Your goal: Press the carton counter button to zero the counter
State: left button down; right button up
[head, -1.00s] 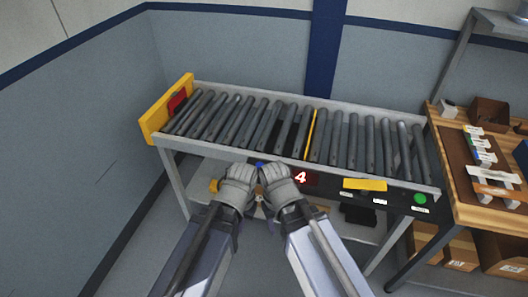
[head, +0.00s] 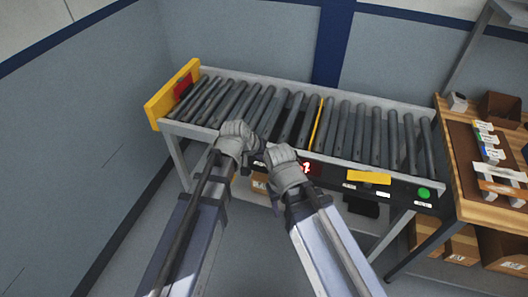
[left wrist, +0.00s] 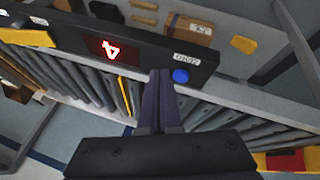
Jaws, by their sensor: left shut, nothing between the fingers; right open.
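The carton counter is a dark panel on the conveyor's front rail. Its red display (head: 306,168) is partly covered by my right gripper; in the left wrist view the display (left wrist: 109,48) reads 4, upside down. The blue button (left wrist: 180,76) sits beside a white label in that view; in the head view I cannot make it out behind my grippers. My left gripper (head: 238,130) is at the rail's upper edge, shut and empty; its fingertips (left wrist: 160,72) appear just left of the button, contact unclear. My right gripper (head: 281,155) is open in front of the panel, left of the display.
The roller conveyor (head: 376,140) has a yellow end stop (head: 158,108) at left. A yellow plate (head: 369,177) and a green button (head: 424,193) are on the front rail at right. A wooden bench (head: 474,222) with boxes stands at the right. The floor at left is clear.

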pick_arm(q)
jog(key=w+r+n+t+h, duration=0.1)
jog(key=w+r+n+t, duration=0.1)
jog(key=w, duration=0.6)
notch_tip(320, 180, up, 2)
jog(key=shift+w+a+r+t, duration=0.2)
jog(key=shift+r+t, duration=0.05)
jog(key=shift+t, duration=0.25)
jog(key=shift+f, duration=0.1)
notch_tip(320, 180, down, 9)
jog(key=b, duration=0.8)
jog(key=shift+b, duration=0.35)
dwell(0.7)
jog(key=shift+f+b, duration=0.25)
jog(key=shift+b, duration=0.05)
jog(key=shift+f+b, duration=0.45)
dwell(0.6)
jog(key=shift+r, duration=0.1)
jog(key=shift+r+p, duration=0.8)
jog(key=shift+p, duration=0.1)
